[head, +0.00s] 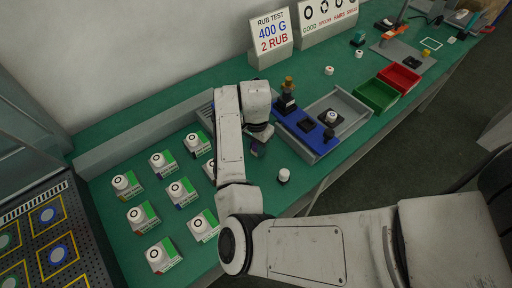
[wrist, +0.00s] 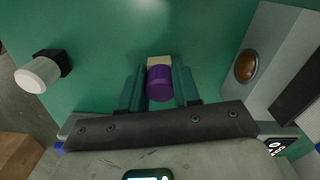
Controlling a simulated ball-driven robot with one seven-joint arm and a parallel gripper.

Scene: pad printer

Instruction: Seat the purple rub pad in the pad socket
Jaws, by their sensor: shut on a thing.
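My gripper (wrist: 160,88) is shut on the purple rub pad (wrist: 160,84), a short purple cylinder with a cream end, held between the two teal fingers. In the head view the pad (head: 254,152) shows as a small purple spot below the wrist, above the green bench. The arm hides most of the gripper there. A blue rub-test fixture (head: 297,128) with dark blocks and a brass-coloured weight (head: 289,82) stands just right of the gripper. I cannot make out the pad socket clearly in either view.
A white-topped part (head: 284,175) stands on the bench right of my gripper; a similar one (wrist: 38,75) shows in the wrist view. Several printed samples on cards (head: 165,162) lie left. A grey tray (head: 342,105), green bin (head: 376,95) and red bin (head: 399,78) stand right.

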